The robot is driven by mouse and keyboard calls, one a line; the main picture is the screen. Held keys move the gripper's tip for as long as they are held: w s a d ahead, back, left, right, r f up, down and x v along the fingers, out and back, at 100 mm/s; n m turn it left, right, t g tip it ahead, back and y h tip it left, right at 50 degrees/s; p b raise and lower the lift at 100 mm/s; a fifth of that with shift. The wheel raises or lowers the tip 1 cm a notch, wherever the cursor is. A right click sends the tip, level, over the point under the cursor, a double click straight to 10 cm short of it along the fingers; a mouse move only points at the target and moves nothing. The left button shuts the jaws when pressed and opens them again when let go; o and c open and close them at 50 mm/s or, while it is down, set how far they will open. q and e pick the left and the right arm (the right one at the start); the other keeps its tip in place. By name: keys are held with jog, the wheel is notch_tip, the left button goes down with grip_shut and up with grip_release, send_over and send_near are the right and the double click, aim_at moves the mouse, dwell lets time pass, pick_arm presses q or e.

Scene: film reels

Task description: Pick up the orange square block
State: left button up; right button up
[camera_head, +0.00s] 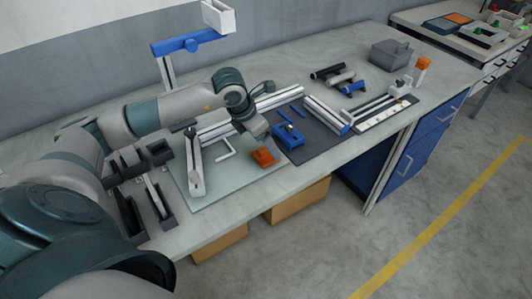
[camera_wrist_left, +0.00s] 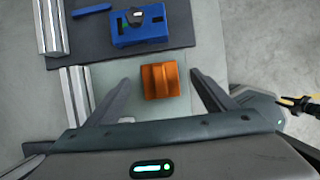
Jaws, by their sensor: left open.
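The orange square block (camera_head: 264,157) lies on the pale green glass-like mat near the table's front edge. In the left wrist view the block (camera_wrist_left: 160,81) has raised ridges and sits between my spread fingers. My left gripper (camera_head: 262,136) points down close to the block, just behind and above it in the head view. In the left wrist view the left gripper (camera_wrist_left: 161,80) is open and empty, with a gap on each side of the block. I cannot tell its exact height over the block.
A blue device (camera_head: 289,139) stands just right of the block on a dark mat (camera_head: 318,150). A metal rail (camera_head: 222,122) runs behind. Dark holders (camera_head: 130,212) stand at left. A grey box (camera_head: 390,53) and an orange-topped piece (camera_head: 424,64) are at right.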

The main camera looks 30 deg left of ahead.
aim_at(266, 153)
pick_arm(q)
jog(key=f+p, duration=0.1)
jog(key=f, duration=0.2)
jog(key=shift+w, duration=0.2)
jog(key=shift+w+d+f+p, duration=0.1)
jog(key=shift+w+f+p, duration=0.15)
jog(key=shift+f, duration=0.3)
pick_arm(e)
jog(key=shift+s+d+r, duration=0.1)
jog(key=shift+s+r, duration=0.05)
jog(key=shift+r, duration=0.35)
jog(key=shift+s+r, duration=0.15)
jog(key=shift+r, duration=0.35)
pick_arm(q)
jog(key=shift+r, duration=0.1)
jog(key=c, duration=1.3)
pick_arm(e)
jog(key=shift+d, duration=0.15)
